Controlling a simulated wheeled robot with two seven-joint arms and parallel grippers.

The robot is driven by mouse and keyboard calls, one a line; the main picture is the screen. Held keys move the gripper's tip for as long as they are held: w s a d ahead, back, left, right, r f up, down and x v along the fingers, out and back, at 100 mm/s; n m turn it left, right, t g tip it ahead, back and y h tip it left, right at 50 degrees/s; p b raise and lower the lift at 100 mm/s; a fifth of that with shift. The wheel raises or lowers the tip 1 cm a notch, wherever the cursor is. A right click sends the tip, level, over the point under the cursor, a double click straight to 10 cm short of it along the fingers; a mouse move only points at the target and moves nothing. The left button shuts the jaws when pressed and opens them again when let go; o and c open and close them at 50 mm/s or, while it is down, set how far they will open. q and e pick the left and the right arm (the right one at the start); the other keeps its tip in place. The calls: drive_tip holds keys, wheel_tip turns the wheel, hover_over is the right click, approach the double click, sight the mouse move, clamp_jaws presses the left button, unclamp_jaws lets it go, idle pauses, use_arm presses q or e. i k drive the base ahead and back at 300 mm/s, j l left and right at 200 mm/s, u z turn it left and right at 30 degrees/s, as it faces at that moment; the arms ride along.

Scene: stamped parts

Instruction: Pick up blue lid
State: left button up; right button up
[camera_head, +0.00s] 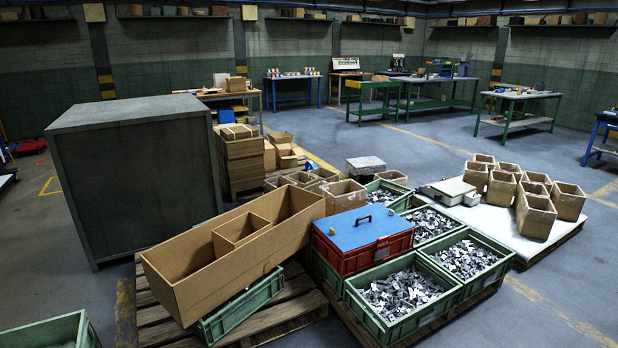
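The blue lid (349,229) is a flat panel with a small dark handle (363,219) on top. It lies on a red crate (347,263), which stands on the pallet stack among green crates. Neither of my grippers shows in the head view.
Green crates of stamped metal parts (402,293) stand right of and in front of the red crate. A long open cardboard box (190,290) lies close on its left. A large grey cabinet (140,180) stands at left. Open cardboard boxes (535,215) stand on a pallet at right.

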sight(357, 228)
drive_tip(key=i+z, duration=0.1)
drive_tip(key=i, duration=0.6)
drive_tip(key=i+j, duration=0.15)
drive_tip(key=i, duration=0.55)
drive_tip(key=l+z, duration=0.05)
